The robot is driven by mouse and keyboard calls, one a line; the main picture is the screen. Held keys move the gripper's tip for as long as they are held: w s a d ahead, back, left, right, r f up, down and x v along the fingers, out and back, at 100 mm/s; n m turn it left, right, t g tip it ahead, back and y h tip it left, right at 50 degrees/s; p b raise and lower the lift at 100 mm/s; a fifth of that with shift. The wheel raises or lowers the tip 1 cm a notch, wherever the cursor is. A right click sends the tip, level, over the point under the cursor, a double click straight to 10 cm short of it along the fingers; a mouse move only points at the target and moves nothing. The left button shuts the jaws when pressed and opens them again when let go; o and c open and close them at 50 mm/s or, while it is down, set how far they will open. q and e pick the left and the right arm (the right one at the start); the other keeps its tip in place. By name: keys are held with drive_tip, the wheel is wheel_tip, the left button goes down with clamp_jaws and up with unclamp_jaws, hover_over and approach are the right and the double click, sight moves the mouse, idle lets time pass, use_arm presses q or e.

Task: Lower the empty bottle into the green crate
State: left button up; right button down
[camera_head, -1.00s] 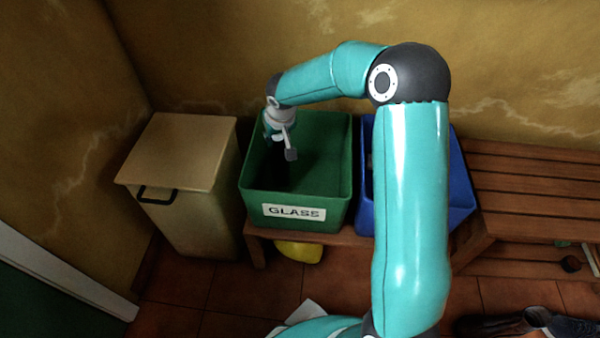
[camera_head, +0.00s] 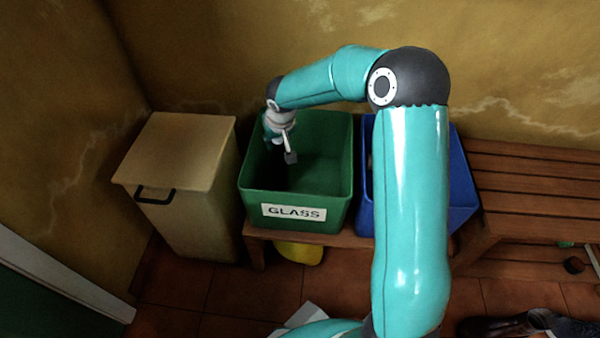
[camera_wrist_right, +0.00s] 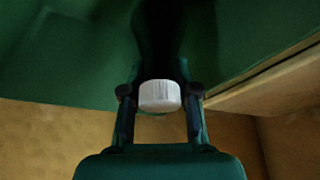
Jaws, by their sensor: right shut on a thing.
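The green crate (camera_head: 325,200) with a GLASS label stands on a low wooden bench. My right gripper (camera_head: 290,157) points down inside the crate's opening, toward its left back part. In the right wrist view the gripper (camera_wrist_right: 160,98) is shut on the neck of a dark bottle (camera_wrist_right: 172,40), just at its white cap (camera_wrist_right: 160,95). The bottle's body runs down into the dark green crate interior. In the head view the bottle is lost in shadow, and whether its base touches the crate floor cannot be told. My left gripper is not in view.
A blue crate (camera_head: 463,185) stands right beside the green one, partly behind my arm. A lidded beige bin (camera_head: 185,190) is on the left. A slatted bench (camera_head: 540,195) extends right. A yellow object (camera_head: 300,252) lies below the bench.

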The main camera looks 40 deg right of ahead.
drive_tip(key=shift+f+b, duration=1.15)
drive_tip(key=shift+f, duration=0.05)
idle(0.4)
drive_tip(key=c, duration=0.8)
unclamp_jaws()
drive_tip(key=shift+r, duration=0.15)
